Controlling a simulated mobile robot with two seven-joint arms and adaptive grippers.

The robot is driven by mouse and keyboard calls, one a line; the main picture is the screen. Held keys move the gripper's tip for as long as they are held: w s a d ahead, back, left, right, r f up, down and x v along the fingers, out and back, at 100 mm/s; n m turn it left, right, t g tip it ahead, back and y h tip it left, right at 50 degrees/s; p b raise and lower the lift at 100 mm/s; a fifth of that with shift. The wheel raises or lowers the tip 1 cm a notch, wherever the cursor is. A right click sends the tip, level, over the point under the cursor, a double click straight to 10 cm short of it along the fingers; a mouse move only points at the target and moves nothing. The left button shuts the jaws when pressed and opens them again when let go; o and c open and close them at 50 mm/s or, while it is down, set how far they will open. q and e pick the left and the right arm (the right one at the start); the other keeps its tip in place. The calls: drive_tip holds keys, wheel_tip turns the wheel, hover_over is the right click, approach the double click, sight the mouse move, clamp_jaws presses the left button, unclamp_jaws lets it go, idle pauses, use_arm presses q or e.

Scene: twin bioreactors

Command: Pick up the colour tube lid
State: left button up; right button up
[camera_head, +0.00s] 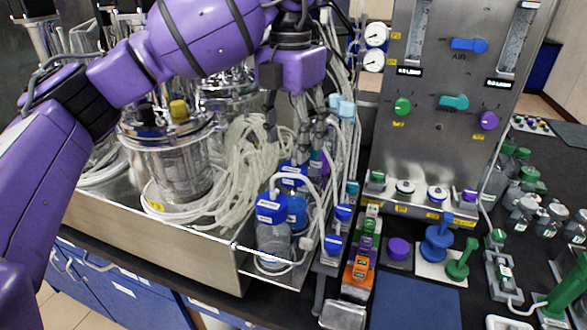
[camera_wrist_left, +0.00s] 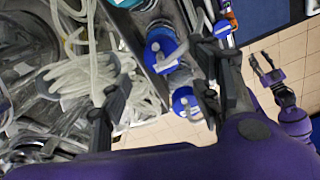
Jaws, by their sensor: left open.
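My left gripper (camera_head: 294,146) is open and points down over the blue-capped bottles beside the coiled tubing. Its two fingers stand apart in the left wrist view (camera_wrist_left: 160,85), with nothing clearly held between them. One bottle has a blue cap (camera_head: 272,207); another blue cap (camera_head: 293,178) is behind it, under the fingers. Blue caps also show between and beside the fingers in the left wrist view (camera_wrist_left: 162,47). A round purple lid (camera_head: 398,249) sits on a small dark stand. I cannot tell which lid is the colour tube lid. My right gripper (camera_wrist_left: 264,68) shows with fingers apart.
A steel tray wall (camera_head: 170,245) and steel vessel (camera_head: 170,165) stand left of the bottles. Loose white tubing (camera_head: 238,165) crowds the gripper. The steel control panel (camera_head: 450,130) rises at the right. A blue mat (camera_head: 415,303) lies bare in front.

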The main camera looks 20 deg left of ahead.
sight(291, 166)
use_arm(q)
wheel_tip(291, 166, down, 6)
drive_tip(key=shift+r+p, duration=0.1)
drive_tip(key=shift+p, duration=0.25)
drive_tip(key=shift+w+f, duration=0.15)
drive_tip(key=shift+f, duration=0.25)
use_arm(e)
drive_tip(key=shift+w+a+r, duration=0.1)
drive_tip(key=shift+w+r, duration=0.3)
drive_tip(key=shift+w, duration=0.2)
drive_tip(key=shift+w+r, duration=0.35)
drive_tip(key=shift+w, duration=0.25)
use_arm(q)
drive_tip(key=shift+c, duration=0.5)
use_arm(e)
drive_tip(key=shift+f, duration=0.1)
use_arm(q)
drive_tip(key=c, duration=0.9)
drive_tip(key=shift+c, duration=0.2)
use_arm(e)
drive_tip(key=shift+s+f, duration=0.25)
drive_tip(key=shift+s, duration=0.4)
use_arm(q)
drive_tip(key=shift+r, duration=0.1)
